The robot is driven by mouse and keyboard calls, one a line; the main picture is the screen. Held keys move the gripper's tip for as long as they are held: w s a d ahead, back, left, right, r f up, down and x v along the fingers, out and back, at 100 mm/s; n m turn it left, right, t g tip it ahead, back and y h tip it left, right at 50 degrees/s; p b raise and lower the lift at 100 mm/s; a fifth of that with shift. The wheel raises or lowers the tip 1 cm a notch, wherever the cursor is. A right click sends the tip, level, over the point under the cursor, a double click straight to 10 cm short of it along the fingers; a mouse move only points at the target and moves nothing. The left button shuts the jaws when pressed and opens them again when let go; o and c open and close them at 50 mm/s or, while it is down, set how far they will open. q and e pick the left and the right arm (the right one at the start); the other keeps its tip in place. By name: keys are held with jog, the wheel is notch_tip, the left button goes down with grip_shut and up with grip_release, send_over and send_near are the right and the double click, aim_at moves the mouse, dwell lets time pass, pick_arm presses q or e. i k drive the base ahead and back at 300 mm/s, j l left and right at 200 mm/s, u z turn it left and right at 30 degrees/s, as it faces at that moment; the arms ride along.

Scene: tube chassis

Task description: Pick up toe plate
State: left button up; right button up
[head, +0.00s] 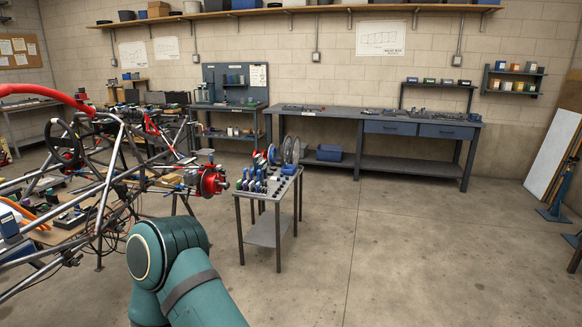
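I cannot pick out a toe plate for certain. A small grey cart (267,238) stands near the middle of the head view. Its top carries several small blue, dark and red parts (254,181) and round discs (290,150), too small to tell apart. The tube chassis (118,165) fills the left side, with a red hub assembly (209,181) at its near corner, just left of the cart. One of my teal arms rises from the bottom edge in front of the chassis. Neither gripper shows.
A long grey workbench (350,117) with blue drawers stands along the back wall. A blue bin (329,153) sits on its lower shelf. A white panel (552,154) leans at the right. The concrete floor (400,250) right of the cart is clear.

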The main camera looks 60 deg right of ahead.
aim_at(257, 159)
jog(key=z, duration=1.85)
jog(key=u, duration=2.45)
jog(key=z, duration=2.45)
jog(key=i+l+z, duration=0.2)
jog(key=i, duration=0.15)
